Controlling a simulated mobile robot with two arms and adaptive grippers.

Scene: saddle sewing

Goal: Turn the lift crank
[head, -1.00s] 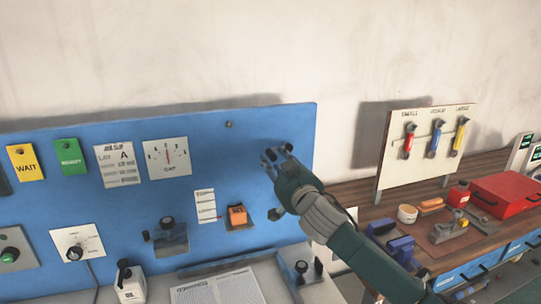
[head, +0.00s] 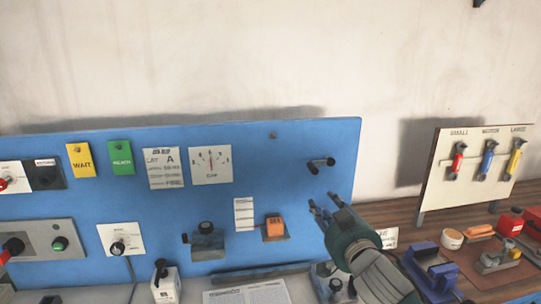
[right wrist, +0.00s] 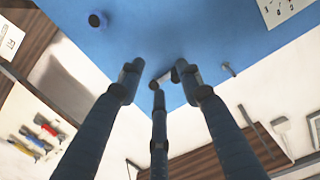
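A small dark crank (head: 320,164) with a short arm and a knob sits on the upper right of the blue board (head: 345,140); no label on it can be read. My right gripper (head: 318,207) is just below the crank in the head view, with its fingers apart and empty. In the right wrist view its fingers (right wrist: 157,78) are spread in front of the board, and a small dark part, seemingly the crank, shows between the tips. I cannot tell whether they touch. My left gripper is not in view.
A dial card (head: 211,165), an orange switch (head: 274,228) and a black-knobbed device (head: 206,241) are on the board. A tool panel (head: 440,165) stands on the wooden bench at right, with blue clamps (head: 432,268) nearby. Bare board surrounds the crank.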

